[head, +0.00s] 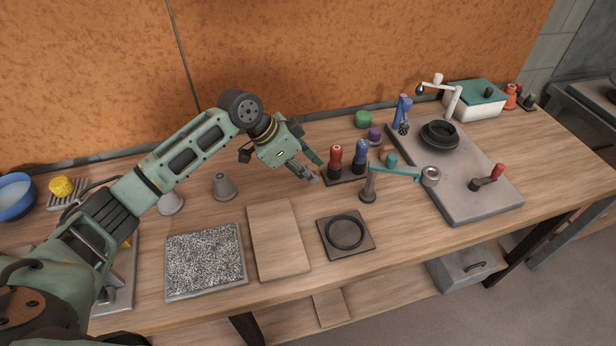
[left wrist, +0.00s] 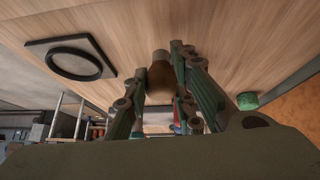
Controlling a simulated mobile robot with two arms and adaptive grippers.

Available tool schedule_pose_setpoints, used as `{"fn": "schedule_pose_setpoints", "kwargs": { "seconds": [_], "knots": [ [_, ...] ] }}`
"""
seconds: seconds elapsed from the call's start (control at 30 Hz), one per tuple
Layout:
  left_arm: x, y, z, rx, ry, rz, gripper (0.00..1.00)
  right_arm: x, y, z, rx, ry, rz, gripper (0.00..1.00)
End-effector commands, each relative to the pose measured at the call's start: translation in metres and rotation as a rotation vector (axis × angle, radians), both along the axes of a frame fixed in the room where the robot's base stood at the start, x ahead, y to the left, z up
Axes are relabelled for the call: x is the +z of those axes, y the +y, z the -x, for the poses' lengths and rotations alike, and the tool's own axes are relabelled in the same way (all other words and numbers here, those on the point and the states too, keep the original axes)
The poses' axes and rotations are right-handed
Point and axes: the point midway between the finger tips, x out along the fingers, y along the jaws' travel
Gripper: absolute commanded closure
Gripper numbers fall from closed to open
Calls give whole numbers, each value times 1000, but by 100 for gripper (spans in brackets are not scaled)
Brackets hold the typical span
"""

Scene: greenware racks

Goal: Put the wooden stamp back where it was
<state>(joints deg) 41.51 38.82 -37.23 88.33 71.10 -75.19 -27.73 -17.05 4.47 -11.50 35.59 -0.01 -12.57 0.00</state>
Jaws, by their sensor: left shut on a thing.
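My left gripper (head: 312,168) reaches over the middle of the table, just left of the red-handled and blue-handled tools. In the left wrist view, my left gripper (left wrist: 160,88) is shut on the wooden stamp (left wrist: 160,72), a brown piece with a rounded end, held between the fingers. In the head view the stamp cannot be made out behind the fingers. Whether it touches the table is unclear. My right gripper is in neither view.
A tray (head: 343,181) holds the red-handled tool (head: 335,158) and blue-handled tool (head: 361,155) close to my fingers. A square pad with a black ring (head: 344,232), wooden board (head: 277,242) and speckled slab (head: 205,262) lie in front. A teal-armed stand (head: 369,185) is to the right.

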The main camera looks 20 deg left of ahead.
Motion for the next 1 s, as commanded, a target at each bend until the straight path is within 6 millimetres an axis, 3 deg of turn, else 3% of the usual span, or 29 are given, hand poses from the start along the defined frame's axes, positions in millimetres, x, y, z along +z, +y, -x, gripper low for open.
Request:
{"fn": "schedule_pose_setpoints", "kwargs": {
  "seconds": [0.2, 0.57, 0.6, 0.8, 1.0],
  "knots": [
    [-30, 0, 1, 1, 3, -1, 98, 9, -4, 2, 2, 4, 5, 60],
    [-35, -1, 1, 0, 1, -1, 98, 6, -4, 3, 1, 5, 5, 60],
    [-35, 0, 1, 0, 1, -1, 74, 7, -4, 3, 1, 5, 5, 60],
    [-35, -1, 1, 0, 1, -1, 58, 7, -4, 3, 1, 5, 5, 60],
    [-35, 0, 1, 0, 1, -1, 58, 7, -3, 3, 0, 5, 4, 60]
  ]
}}
